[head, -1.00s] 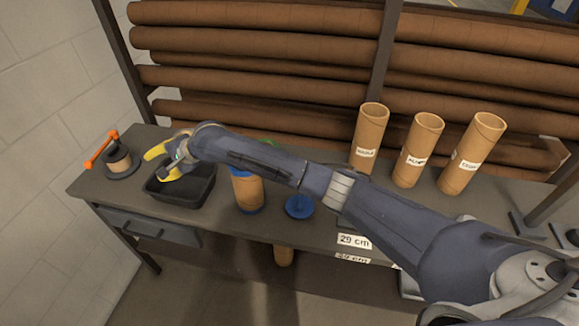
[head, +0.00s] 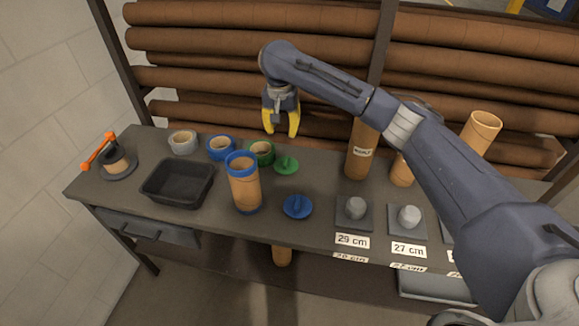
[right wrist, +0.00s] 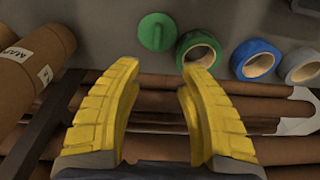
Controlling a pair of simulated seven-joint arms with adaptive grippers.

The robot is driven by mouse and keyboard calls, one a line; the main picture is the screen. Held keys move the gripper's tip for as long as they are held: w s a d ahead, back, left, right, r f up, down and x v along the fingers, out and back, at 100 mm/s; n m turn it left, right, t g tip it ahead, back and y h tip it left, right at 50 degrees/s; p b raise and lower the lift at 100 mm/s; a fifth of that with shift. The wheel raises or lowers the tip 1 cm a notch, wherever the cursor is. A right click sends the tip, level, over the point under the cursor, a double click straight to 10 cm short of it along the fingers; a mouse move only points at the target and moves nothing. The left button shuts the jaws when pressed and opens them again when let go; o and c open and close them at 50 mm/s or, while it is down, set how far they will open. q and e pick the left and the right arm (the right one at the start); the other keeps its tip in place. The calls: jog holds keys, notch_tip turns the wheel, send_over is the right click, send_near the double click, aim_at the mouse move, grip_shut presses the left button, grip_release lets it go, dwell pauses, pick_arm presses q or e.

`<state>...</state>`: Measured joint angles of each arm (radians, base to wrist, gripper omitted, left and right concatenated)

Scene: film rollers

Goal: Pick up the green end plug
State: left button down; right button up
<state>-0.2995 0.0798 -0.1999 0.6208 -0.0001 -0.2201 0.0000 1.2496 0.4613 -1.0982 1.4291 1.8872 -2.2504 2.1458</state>
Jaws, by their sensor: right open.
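The green end plug (head: 286,165) lies on the table, just right of the green tape roll (head: 261,153). It also shows in the right wrist view as a green disc (right wrist: 157,32) with a raised grip bar, beyond the fingertips. My right gripper (head: 281,128) has yellow fingers. It is open and empty, pointing down above and behind the plug, apart from it. In the right wrist view its two fingers (right wrist: 158,72) are spread wide with nothing between them. My left gripper is not in view.
A cardboard tube with blue ends (head: 243,182) stands front-left of the plug, and a blue end plug (head: 297,206) lies in front. Blue (head: 221,147) and grey (head: 183,142) tape rolls, a black tray (head: 178,184) and standing tubes (head: 362,150) surround it. Long brown rolls (head: 200,77) are stacked behind.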

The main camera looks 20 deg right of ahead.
aim_at(286, 160)
jog(key=f, duration=0.5)
jog(key=w+d+f, duration=0.1)
jog(key=f, duration=0.5)
jog(key=w+f, duration=0.1)
jog(key=f, duration=0.5)
jog(key=shift+w+d, duration=0.15)
jog(key=shift+d, duration=0.2)
jog(key=shift+c, duration=0.3)
grip_shut()
